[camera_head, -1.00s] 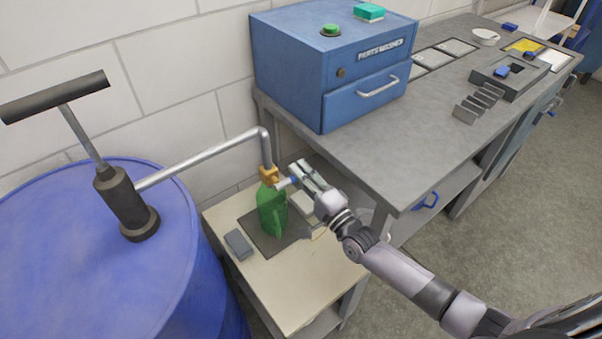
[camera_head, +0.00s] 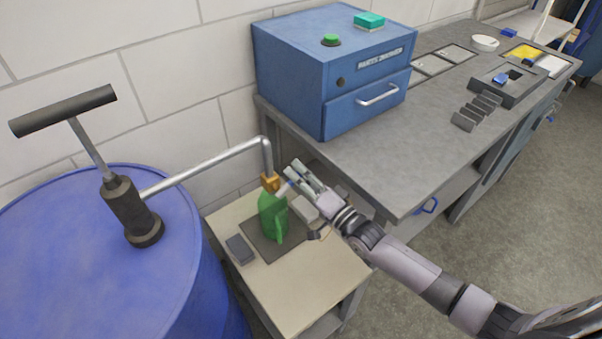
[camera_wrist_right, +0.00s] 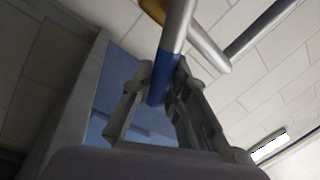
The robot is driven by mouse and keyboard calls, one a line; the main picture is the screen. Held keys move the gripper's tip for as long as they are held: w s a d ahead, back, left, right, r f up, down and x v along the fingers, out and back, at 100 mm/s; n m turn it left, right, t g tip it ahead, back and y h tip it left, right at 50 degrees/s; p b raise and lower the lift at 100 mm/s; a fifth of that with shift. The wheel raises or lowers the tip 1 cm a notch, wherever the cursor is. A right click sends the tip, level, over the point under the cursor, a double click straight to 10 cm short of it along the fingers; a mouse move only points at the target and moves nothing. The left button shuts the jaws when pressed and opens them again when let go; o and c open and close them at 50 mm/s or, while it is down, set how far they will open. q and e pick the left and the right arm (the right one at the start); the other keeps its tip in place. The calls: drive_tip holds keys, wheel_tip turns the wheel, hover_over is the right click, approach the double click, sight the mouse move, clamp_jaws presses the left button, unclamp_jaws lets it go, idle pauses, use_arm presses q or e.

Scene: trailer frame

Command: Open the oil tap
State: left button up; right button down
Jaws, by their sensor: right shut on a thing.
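The oil tap has a brass body (camera_head: 270,182) at the end of the grey pipe (camera_head: 215,160) in the head view. Its lever has a blue grip (camera_wrist_right: 162,82), which lies between the fingers of my right gripper (camera_wrist_right: 155,100) in the wrist view. My right gripper (camera_head: 291,174) is shut on the tap lever, just right of the brass body. In the head view the fingers hide part of the lever. A green jug (camera_head: 272,216) stands upright below the tap. My left gripper is not in view.
The jug stands on a dark mat (camera_head: 262,244) on a small table (camera_head: 291,293). A blue drum (camera_head: 75,270) with a hand pump (camera_head: 128,208) is at left. A grey workbench (camera_head: 405,165) with a blue parts washer (camera_head: 325,75) stands at right, close to my right arm.

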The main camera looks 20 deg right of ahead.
drive_tip(key=n, duration=0.1)
drive_tip(key=r+n+p, duration=0.1)
drive_tip(key=a+n+p, duration=0.1)
drive_tip(key=n, duration=0.1)
drive_tip(key=shift+s+r+g+y, duration=0.2)
drive_tip(key=shift+r+g+y, duration=0.1)
drive_tip(key=shift+g+y, duration=0.1)
drive_tip(key=shift+s+a+r+n+g+p, duration=0.1)
drive_tip(key=shift+a+r+n+g+p, duration=0.15)
drive_tip(key=shift+n, duration=0.45)
drive_tip(key=shift+s+a+r+n+g+p, duration=0.15)
drive_tip(key=shift+a+n+p, duration=0.2)
drive_tip(key=shift+n, duration=0.35)
drive_tip(key=shift+f, duration=0.1)
drive_tip(key=c, duration=1.5)
unclamp_jaws()
drive_tip(key=shift+c, duration=0.2)
drive_tip(key=v, duration=1.2)
drive_tip(key=shift+w, duration=0.1)
